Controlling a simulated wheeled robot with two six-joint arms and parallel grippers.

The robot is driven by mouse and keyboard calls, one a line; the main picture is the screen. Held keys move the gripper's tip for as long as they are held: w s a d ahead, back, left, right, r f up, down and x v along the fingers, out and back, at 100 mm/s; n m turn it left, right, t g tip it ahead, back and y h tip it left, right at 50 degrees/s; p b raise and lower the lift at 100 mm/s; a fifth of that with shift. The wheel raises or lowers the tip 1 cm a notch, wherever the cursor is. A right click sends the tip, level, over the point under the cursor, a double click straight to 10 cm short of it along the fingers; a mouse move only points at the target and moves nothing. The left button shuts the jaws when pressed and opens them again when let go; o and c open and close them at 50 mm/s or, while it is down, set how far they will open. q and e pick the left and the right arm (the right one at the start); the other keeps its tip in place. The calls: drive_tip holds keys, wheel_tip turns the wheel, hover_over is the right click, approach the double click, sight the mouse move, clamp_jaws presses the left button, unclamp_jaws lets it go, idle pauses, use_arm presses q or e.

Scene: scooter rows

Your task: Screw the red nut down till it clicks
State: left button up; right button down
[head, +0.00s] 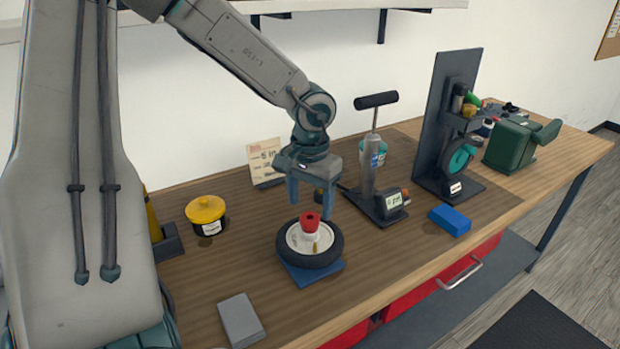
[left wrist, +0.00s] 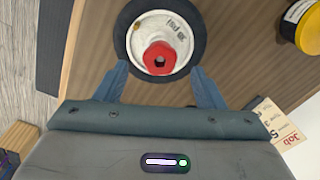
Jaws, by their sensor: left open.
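The red nut (head: 310,219) sits at the centre of a small wheel with a black tyre (head: 290,258), which lies flat on a blue base (head: 318,275) on the bench. My left gripper (head: 312,196) is just above the wheel, its blue fingers pointing down and spread. In the left wrist view the red nut (left wrist: 160,59) shows ahead of the gap between the open fingers of the left gripper (left wrist: 160,80), with nothing held. The white hub (left wrist: 150,25) reads "psi" around the nut. A brass valve stem (head: 316,247) stands on the hub. My right gripper is not in view.
A yellow-lidded pot (head: 206,212) stands left of the wheel and a grey block (head: 240,320) lies in front. A hand pump (head: 375,160) with a gauge stands to the right, then a blue block (head: 450,220) and a dark upright stand (head: 448,110). A job card (head: 264,161) stands behind.

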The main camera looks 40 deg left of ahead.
sight(310, 220)
use_arm(q)
wheel_tip(310, 220, down, 2)
drive_tip(key=shift+f, duration=0.75)
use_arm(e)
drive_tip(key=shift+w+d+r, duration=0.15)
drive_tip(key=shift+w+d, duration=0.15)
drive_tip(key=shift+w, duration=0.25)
